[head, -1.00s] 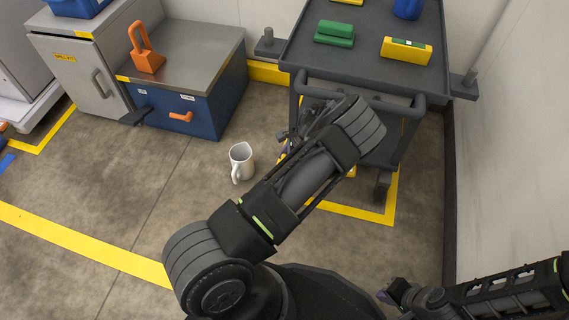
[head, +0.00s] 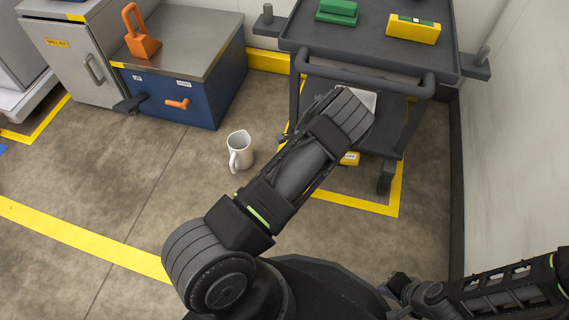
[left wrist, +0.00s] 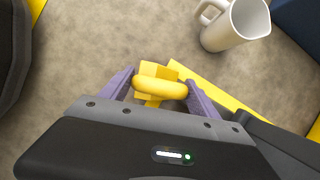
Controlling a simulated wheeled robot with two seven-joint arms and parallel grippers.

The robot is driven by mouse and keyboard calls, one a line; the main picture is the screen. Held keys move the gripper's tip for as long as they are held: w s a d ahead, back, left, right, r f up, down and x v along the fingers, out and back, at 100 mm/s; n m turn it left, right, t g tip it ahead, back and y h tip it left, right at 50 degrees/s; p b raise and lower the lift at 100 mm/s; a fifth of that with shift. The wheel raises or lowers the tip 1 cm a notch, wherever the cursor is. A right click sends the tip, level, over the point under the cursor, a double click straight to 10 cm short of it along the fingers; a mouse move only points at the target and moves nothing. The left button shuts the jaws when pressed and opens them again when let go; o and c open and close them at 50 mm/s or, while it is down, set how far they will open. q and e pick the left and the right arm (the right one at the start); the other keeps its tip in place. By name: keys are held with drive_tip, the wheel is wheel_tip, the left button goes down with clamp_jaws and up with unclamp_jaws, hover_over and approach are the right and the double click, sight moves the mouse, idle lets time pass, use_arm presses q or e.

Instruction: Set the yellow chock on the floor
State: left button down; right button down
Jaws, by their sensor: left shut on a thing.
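The yellow chock (left wrist: 160,88), with a rounded handle bar, is between the purple fingers of my left gripper (left wrist: 160,92) in the left wrist view. The fingers are shut on it from both sides. Bare floor and a yellow floor line show behind it; I cannot tell whether it touches the floor. In the head view my left forearm hides the left gripper and the chock. My right gripper (head: 394,288) is low at the right in the head view, away from the chock; its jaws are too small to read.
A white mug (head: 239,150) stands on the floor, close to the chock in the left wrist view. A grey cart (head: 330,60) stands at the back right, with a labelled yellow item (head: 349,158) low beneath it. A blue cabinet (head: 180,105) stands back left. Floor at left is clear.

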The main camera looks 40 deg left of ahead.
use_arm(q)
drive_tip(key=shift+f, duration=0.45)
drive_tip(key=shift+f+b, duration=0.35)
drive_tip(key=shift+b, duration=0.15)
drive_tip(key=shift+c, duration=0.4)
unclamp_jaws()
drive_tip(key=p+v, duration=0.3)
drive_tip(key=v, duration=0.4)
drive_tip(key=shift+r, duration=0.35)
drive_tip(key=shift+d, duration=0.1)
